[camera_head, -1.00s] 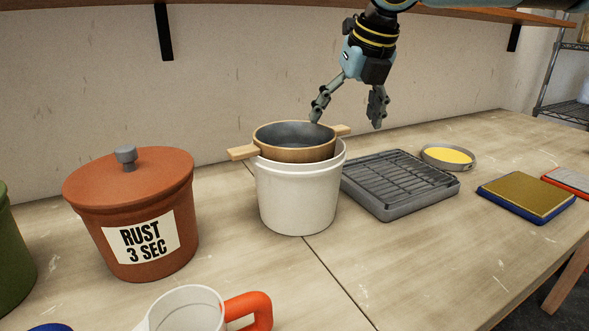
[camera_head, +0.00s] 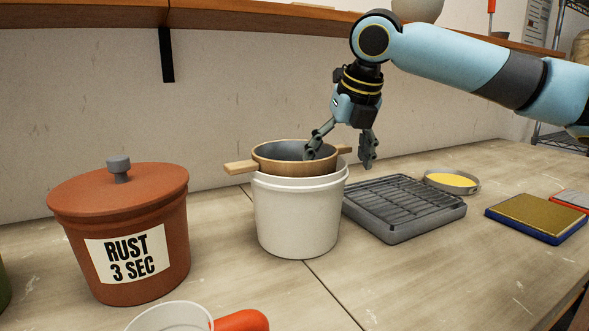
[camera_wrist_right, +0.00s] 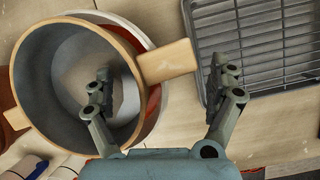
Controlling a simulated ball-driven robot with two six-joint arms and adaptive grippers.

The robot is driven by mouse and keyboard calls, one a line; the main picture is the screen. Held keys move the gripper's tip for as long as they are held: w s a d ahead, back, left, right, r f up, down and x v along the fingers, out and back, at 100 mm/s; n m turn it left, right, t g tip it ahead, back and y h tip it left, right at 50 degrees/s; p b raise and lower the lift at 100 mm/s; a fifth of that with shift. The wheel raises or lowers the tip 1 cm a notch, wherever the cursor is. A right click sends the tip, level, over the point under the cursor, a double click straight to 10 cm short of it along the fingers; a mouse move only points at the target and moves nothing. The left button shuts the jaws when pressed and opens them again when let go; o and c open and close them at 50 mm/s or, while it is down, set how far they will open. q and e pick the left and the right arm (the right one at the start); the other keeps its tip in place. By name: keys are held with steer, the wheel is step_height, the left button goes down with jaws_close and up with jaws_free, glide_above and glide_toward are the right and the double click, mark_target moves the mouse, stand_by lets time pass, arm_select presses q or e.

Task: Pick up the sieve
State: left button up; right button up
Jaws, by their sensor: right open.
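The sieve (camera_head: 270,161) has a round wooden rim and two wooden handles. It rests on top of the white bucket (camera_head: 297,220). Its grey inside shows in the right wrist view (camera_wrist_right: 75,75). My right gripper (camera_head: 340,155) is open above the sieve's right side. One finger is over the bowl, inside the rim, and the other is outside it. In the right wrist view the fingers of my right gripper (camera_wrist_right: 165,92) stand on either side of the right handle (camera_wrist_right: 168,62). I cannot tell whether they touch the sieve. My left gripper is not in view.
A rust-coloured lidded pot (camera_head: 160,235) stands left of the bucket. A grey tray with a wire rack (camera_head: 405,208) lies close on the right, with a yellow-filled round pan (camera_head: 452,182) behind it. A white mug (camera_head: 170,318) with a red handle is in front.

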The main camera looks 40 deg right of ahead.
steer(key=shift+s, duration=0.1)
jaws_close()
stand_by(0.5)
steer(key=shift+r, duration=0.1)
